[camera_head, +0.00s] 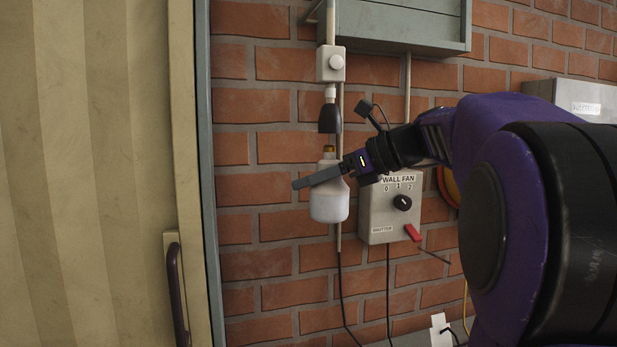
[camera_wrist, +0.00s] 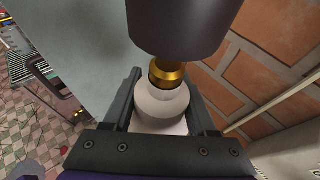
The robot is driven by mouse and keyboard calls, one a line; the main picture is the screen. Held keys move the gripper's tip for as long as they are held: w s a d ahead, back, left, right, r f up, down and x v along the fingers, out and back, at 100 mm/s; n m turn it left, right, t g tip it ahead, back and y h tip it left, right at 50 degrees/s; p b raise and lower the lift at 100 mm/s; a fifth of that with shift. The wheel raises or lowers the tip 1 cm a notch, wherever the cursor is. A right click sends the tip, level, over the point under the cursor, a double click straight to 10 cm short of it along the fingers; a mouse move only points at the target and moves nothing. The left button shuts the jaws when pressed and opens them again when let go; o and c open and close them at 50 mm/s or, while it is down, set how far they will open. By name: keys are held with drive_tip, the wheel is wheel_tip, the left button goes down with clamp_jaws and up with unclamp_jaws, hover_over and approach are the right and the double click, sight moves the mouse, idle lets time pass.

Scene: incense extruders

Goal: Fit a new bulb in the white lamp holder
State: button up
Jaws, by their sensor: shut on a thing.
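A white bulb (camera_head: 329,207) with a brass screw cap hangs upright, cap up, in my gripper (camera_head: 318,178). In the wrist view the two fingers stand on either side of the bulb (camera_wrist: 165,100), with my gripper (camera_wrist: 162,108) shut on it. Just above is a black, downward-facing lamp holder (camera_head: 329,119), on a white stem below a white switch box (camera_head: 330,64). The holder is also dark in the wrist view (camera_wrist: 183,28). In the head view a small gap shows between cap and holder, roughly in line. The holder's inside is hidden.
A grey wall fan control box (camera_head: 378,222) with a knob and red lever is fixed right of the bulb. A brick wall lies behind. A beige door (camera_head: 95,150) with a dark handle is at the left. Cables hang below the bulb.

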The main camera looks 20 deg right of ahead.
drive_tip(key=shift+r+p, duration=1.6)
drive_tip(key=shift+p, duration=0.75)
idle(1.6)
drive_tip(key=shift+s+a+r+n+g+y+p, duration=0.15)
drive_tip(key=shift+n+g+y+p, duration=0.55)
drive_tip(key=shift+p, duration=0.85)
drive_tip(key=shift+s+n+g, duration=0.1)
drive_tip(key=shift+n+g, duration=0.5)
drive_tip(key=shift+n, duration=0.1)
drive_tip(key=shift+s+a+r+n+g+y, duration=0.1)
drive_tip(key=shift+s+n+g+y, duration=0.05)
drive_tip(key=shift+n+g+y, duration=0.3)
clamp_jaws()
drive_tip(key=o, duration=1.4)
unclamp_jaws()
drive_tip(key=shift+o, duration=0.2)
